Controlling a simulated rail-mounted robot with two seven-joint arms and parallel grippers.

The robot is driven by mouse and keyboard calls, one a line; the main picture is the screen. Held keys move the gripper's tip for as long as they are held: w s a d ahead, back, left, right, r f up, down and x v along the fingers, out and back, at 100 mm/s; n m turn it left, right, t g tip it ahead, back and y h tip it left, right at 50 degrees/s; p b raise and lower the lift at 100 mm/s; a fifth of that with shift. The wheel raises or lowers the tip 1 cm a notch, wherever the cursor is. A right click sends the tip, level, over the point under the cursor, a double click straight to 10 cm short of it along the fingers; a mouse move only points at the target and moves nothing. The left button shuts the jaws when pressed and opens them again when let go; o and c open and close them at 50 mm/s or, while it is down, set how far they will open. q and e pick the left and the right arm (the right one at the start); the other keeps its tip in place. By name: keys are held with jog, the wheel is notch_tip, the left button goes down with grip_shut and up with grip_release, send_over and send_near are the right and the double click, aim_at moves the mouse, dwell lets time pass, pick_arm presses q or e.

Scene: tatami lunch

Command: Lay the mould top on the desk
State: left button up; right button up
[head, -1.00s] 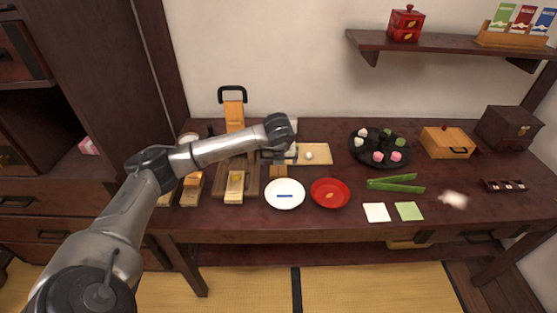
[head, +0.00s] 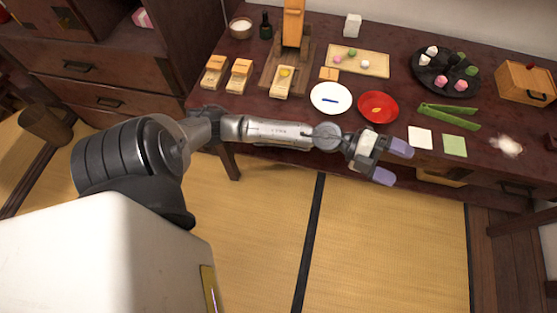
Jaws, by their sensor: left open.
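Two small wooden mould pieces, a left one (head: 213,74) and a right one (head: 240,75), lie side by side at the desk's left front. A longer pale mould piece (head: 283,85) with a yellow lump (head: 285,72) lies in front of the upright lever press (head: 292,25). I cannot tell which piece is the mould top. My left gripper (head: 392,162) is open, its two purple-tipped fingers apart with nothing between them. It is in front of the desk's front edge, right of these pieces and below the red plate in the picture. My right gripper is not in view.
The dark desk (head: 225,103) also bears a white plate (head: 331,98), a red plate (head: 378,107), a tray (head: 375,70) with small balls, green tongs (head: 450,117), a white square (head: 420,138) and a green square (head: 455,146). Tatami floor (head: 260,220) lies in front.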

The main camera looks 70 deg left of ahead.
pick_arm(q)
jog(key=s+a+f+n+t+y, duration=0.1)
jog(key=s+a+f+n+y, duration=0.25)
jog(key=n+y, duration=0.55)
jog(key=s+a+f+n+t+y, duration=0.1)
jog(key=s+a+f+n+y, duration=0.35)
jog(key=n, duration=0.75)
jog(key=s+d+f+g, duration=0.2)
jog(key=s+f+g, duration=0.1)
jog(key=s, duration=0.3)
jog(key=s+d+f+n+g, duration=0.1)
jog(key=s+d+f+g, duration=0.1)
jog(key=s+f+g, duration=0.2)
jog(key=s+d+f+g, duration=0.2)
jog(key=s+f+g, duration=0.1)
jog(key=s, duration=0.6)
jog(key=shift+s+d+f+n+g, duration=0.15)
jog(key=shift+d+f+n+g, duration=0.2)
jog(key=shift+g, duration=0.35)
jog(key=shift+r, duration=0.15)
notch_tip(320, 180, up, 51)
jog(key=p, duration=5)
jog(key=shift+f+p, duration=0.2)
jog(key=shift+p, duration=0.15)
